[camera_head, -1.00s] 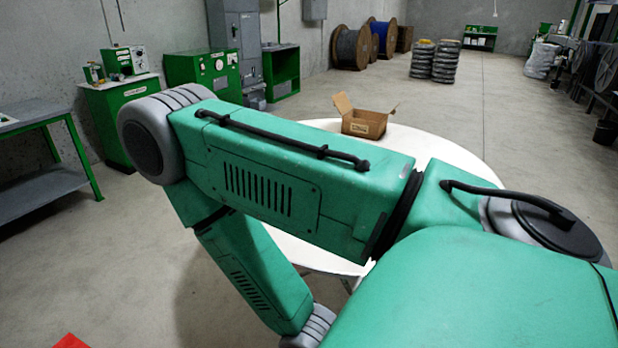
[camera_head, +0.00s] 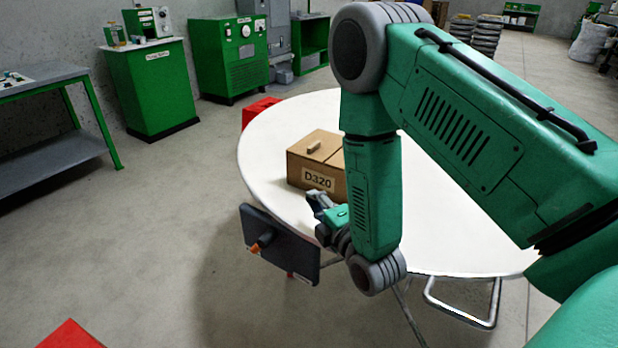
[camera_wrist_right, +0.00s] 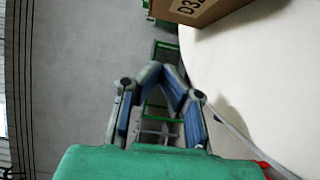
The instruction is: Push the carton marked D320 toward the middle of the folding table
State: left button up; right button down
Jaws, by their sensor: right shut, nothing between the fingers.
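The carton marked D320 (camera_head: 305,166) is a closed brown box on the left part of the round white folding table (camera_head: 270,140). Its label faces me, and my arm covers its right side. My right gripper (camera_head: 312,198) is shut and empty, low in front of the carton near the table's edge. In the right wrist view the closed fingers (camera_wrist_right: 162,68) appear beside the table edge, with a gap to the carton (camera_wrist_right: 200,8) at the top. My left gripper is not in view.
A dark panel with an orange knob (camera_head: 280,245) is beside my gripper, before the table edge. A red object (camera_head: 258,110) stands behind the table's left side. Green cabinets (camera_head: 150,88) and a workbench (camera_head: 50,75) stand left.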

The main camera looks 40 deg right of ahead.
aim_at(305, 168)
jog(key=w, duration=0.2)
jog(key=w+d, duration=0.1)
jog(key=w, duration=0.2)
jog(key=w+d+b, duration=0.1)
jog(key=w, duration=0.1)
jog(key=shift+w+d+f, duration=0.1)
jog(key=shift+w+f, duration=0.1)
jog(key=shift+f, duration=0.15)
jog(key=shift+d, duration=0.6)
jog(key=shift+w+d+r, duration=0.1)
jog(key=shift+d+r, duration=0.1)
jog(key=shift+d, duration=0.4)
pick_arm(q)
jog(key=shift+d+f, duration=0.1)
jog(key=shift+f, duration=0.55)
pick_arm(e)
jog(key=shift+d, duration=0.1)
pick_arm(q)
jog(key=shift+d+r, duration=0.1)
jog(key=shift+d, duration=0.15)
pick_arm(e)
jog(key=shift+d+f, duration=0.1)
jog(key=shift+d, duration=0.15)
